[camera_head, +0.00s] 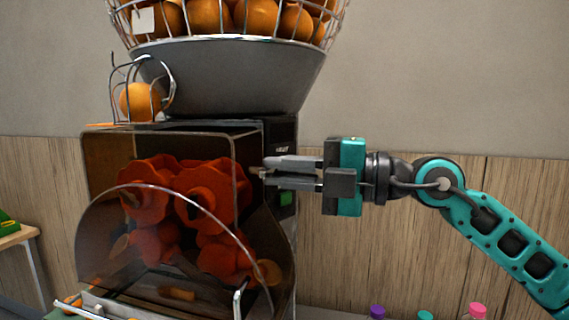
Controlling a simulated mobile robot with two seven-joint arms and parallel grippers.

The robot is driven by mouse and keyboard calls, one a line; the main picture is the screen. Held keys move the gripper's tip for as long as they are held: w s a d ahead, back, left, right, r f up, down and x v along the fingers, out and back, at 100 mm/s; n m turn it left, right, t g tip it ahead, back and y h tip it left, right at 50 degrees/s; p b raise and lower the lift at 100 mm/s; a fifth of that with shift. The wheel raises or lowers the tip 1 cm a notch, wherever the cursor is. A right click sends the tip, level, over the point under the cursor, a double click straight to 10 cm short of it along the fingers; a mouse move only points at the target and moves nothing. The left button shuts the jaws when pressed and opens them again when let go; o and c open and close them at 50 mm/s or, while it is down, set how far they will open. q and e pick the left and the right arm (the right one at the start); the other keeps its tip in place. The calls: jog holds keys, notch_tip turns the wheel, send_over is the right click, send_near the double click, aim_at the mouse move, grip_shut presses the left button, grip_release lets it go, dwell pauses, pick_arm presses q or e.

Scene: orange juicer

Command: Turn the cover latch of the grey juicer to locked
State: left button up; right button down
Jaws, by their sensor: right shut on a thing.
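The grey juicer (222,80) stands at the left, with a dark see-through cover (110,240) over red-orange pressing parts (205,195). My right gripper (268,169) reaches in from the right, level, at the upper right edge of the cover. Its two fingers are close together and shut on the small cover latch (257,172). The fingertips hide most of the latch, so I cannot tell how it is turned. My left gripper is not in view.
A wire basket of oranges (255,18) tops the juicer, and one orange (140,101) sits in the wire feed at the left. Bottles with purple (377,311) and pink (478,310) caps stand low at the right.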

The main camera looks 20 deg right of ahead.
dwell(0.4)
jog(key=c, duration=1.2)
grip_release()
jog(key=shift+o, duration=0.2)
jog(key=shift+d, duration=0.1)
jog(key=shift+s+d+f, duration=0.1)
jog(key=shift+s+d, duration=0.05)
jog(key=shift+d, duration=0.1)
jog(key=b+v, duration=0.7)
jog(key=v, duration=0.5)
